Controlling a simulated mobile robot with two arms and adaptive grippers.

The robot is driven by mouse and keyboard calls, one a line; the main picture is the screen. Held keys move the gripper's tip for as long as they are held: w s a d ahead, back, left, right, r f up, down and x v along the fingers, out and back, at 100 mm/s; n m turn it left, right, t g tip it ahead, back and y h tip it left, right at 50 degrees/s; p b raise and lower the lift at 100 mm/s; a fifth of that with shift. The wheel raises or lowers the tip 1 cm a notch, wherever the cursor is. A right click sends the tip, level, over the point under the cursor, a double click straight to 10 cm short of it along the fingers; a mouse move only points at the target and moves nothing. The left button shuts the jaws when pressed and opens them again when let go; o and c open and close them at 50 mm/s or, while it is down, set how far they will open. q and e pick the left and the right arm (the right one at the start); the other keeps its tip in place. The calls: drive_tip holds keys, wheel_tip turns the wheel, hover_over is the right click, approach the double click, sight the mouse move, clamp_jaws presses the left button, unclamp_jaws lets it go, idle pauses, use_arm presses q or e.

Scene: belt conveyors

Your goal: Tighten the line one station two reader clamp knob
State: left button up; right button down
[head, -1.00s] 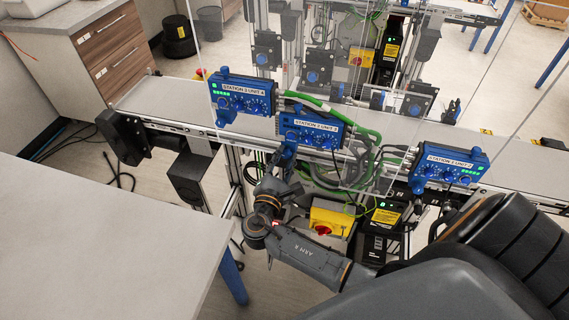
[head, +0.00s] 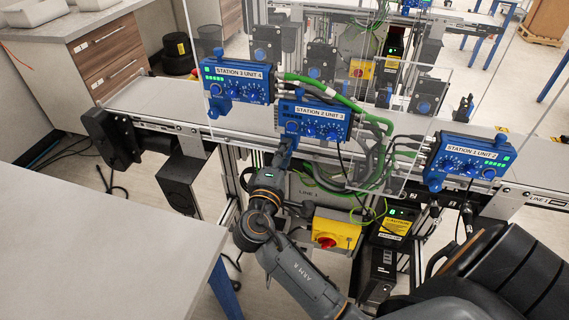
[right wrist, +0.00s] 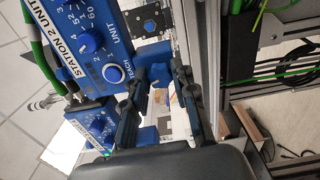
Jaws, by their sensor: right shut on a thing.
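The station 2 reader (head: 313,121) is a blue box with dials and a white label, mounted on the near rail of the line one conveyor. It also shows in the right wrist view (right wrist: 84,38). My right gripper (head: 284,150) is just below its left end. In the right wrist view, my right gripper (right wrist: 160,78) has its two dark fingers on either side of a blue clamp knob (right wrist: 151,76) and is shut on it. The fingers partly cover the knob, and the gripper hides it in the head view. My left gripper is not in view.
Similar blue readers stand at station 3 (head: 236,82) and station 1 (head: 467,161). Green and grey cables (head: 375,150) hang right of the station 2 reader, near a clear panel. A yellow box with a red switch (head: 335,233) is below. A grey table (head: 90,230) is at left.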

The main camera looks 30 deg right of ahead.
drive_tip(key=shift+f+m+b, duration=0.1)
drive_tip(key=shift+m+b, duration=1.7)
drive_tip(key=shift+b, duration=0.1)
drive_tip(key=c, duration=1.1)
unclamp_jaws()
drive_tip(key=shift+o, duration=0.2)
